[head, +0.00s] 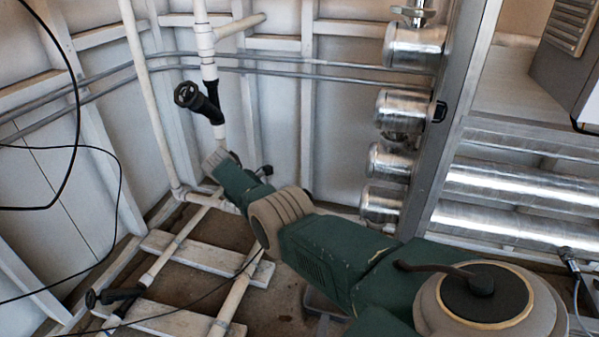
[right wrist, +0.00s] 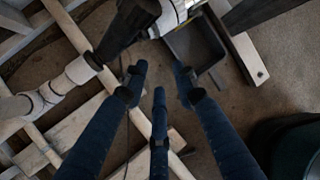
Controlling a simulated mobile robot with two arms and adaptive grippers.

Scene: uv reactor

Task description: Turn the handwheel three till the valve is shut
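Several black valves with handwheels sit on white pipes, and I see no numbers, so I cannot tell which is handwheel three. One black handwheel (head: 187,94) stands on the upright pipe at the left of the head view. Another black valve (head: 105,296) lies low at the lower left. My right gripper (right wrist: 159,78) has three blue fingers spread apart with nothing between them, over the floor. A black valve body (right wrist: 128,22) is just beyond its fingertips in the right wrist view. In the head view my green right arm hides most of the gripper. My left gripper is not in view.
White pipes (head: 163,258) run low over wooden planks (head: 185,252). Silver cylinders (head: 413,45) line a metal post (head: 462,110) on the right. Black cables (head: 118,185) hang at the left.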

